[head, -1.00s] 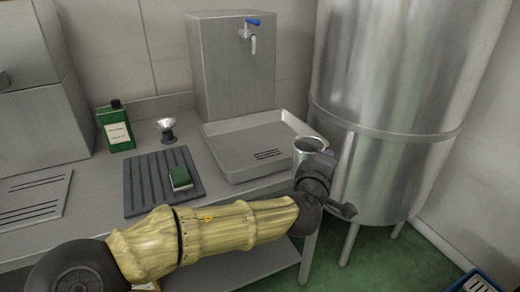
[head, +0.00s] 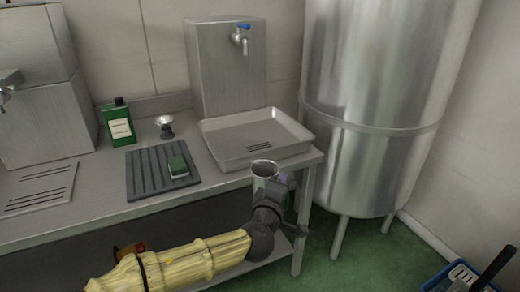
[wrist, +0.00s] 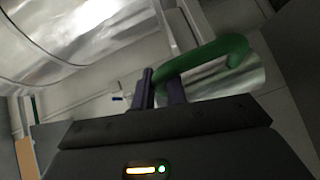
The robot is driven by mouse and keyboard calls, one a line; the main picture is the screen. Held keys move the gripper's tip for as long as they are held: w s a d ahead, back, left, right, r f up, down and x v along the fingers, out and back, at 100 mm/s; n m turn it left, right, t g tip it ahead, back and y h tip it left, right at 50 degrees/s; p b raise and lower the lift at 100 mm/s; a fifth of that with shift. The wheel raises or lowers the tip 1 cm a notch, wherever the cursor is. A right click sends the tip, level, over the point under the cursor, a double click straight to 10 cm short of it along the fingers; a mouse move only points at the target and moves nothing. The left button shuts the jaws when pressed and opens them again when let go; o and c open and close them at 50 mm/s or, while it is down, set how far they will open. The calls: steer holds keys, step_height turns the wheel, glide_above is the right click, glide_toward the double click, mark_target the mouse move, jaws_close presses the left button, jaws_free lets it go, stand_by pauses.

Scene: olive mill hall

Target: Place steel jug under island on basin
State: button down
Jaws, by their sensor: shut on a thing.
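The steel jug (head: 264,169) is in my gripper (head: 283,183), just in front of the basin's front edge in the head view. Its open mouth faces up. In the wrist view, the jug's green handle (wrist: 208,57) is between my gripper's dark fingers (wrist: 160,92), with part of its shiny body (wrist: 235,84) behind. The shallow grey basin (head: 225,149) is on the counter's right end, under a blue-handled tap (head: 243,36). The jug is apart from the basin's inside, which looks empty except for drain slots.
A large steel tank (head: 370,110) stands right. A blue crate (head: 437,281) is on the floor.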

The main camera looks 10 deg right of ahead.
steer(key=a+f+n+y, duration=0.1)
steer(key=a+f, duration=0.2)
steer(key=f, duration=0.4)
steer(key=a+f, duration=0.3)
steer(key=f, duration=0.4)
steer(key=s+d+f, duration=0.1)
steer(key=s+f, duration=0.2)
steer(key=f, duration=0.8)
steer(key=shift+s+d+f, duration=0.2)
steer(key=shift+s+f, duration=0.05)
steer(key=shift+f, duration=0.1)
steer(key=shift+w+a, duration=0.1)
steer(key=shift+a, duration=0.05)
